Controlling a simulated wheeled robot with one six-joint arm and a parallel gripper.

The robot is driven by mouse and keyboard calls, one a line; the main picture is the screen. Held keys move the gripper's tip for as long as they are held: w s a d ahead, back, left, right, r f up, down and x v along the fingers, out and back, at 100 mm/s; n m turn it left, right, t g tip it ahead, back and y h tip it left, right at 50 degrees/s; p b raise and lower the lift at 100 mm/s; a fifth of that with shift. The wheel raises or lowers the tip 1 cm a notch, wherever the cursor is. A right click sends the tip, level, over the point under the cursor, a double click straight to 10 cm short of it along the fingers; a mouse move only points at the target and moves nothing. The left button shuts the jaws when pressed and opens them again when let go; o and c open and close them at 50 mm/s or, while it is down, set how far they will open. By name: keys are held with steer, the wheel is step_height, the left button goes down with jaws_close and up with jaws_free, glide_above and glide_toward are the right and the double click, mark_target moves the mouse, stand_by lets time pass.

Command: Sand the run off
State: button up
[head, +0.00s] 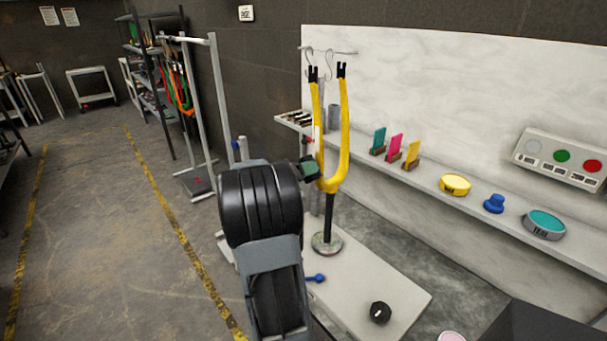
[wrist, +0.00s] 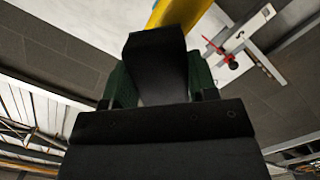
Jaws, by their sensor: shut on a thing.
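A yellow fork (head: 343,150) stands with its two legs up on a dark post with a round metal base (head: 327,242). It also shows at the top of the wrist view (wrist: 182,12). My gripper (head: 308,170) is at the lower part of the fork's left leg, very close to it; I cannot tell if they touch. In the wrist view my gripper (wrist: 157,88) is shut on a dark block (wrist: 157,62), with green finger parts on both sides. A run in the paint cannot be made out.
The back shelf (head: 470,205) holds teal, pink and yellow upright pieces (head: 395,145), a yellow tin (head: 455,185), a blue knob-like thing (head: 494,204) and a teal-topped tin (head: 545,224). A panel with coloured discs (head: 562,158) stands at right. A black round thing (head: 380,312) lies on the white board (head: 400,285). The left floor is clear.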

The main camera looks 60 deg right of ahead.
mark_target(317, 157)
steer(key=shift+s+d, duration=0.15)
steer(key=shift+d, duration=0.3)
steer(key=shift+r, duration=0.15)
steer(key=shift+r, duration=1.9)
steer(key=shift+f+b, duration=0.15)
steer(key=shift+b, duration=0.85)
step_height(317, 157, down, 4)
steer(key=b, duration=0.5)
steer(key=shift+s, duration=0.1)
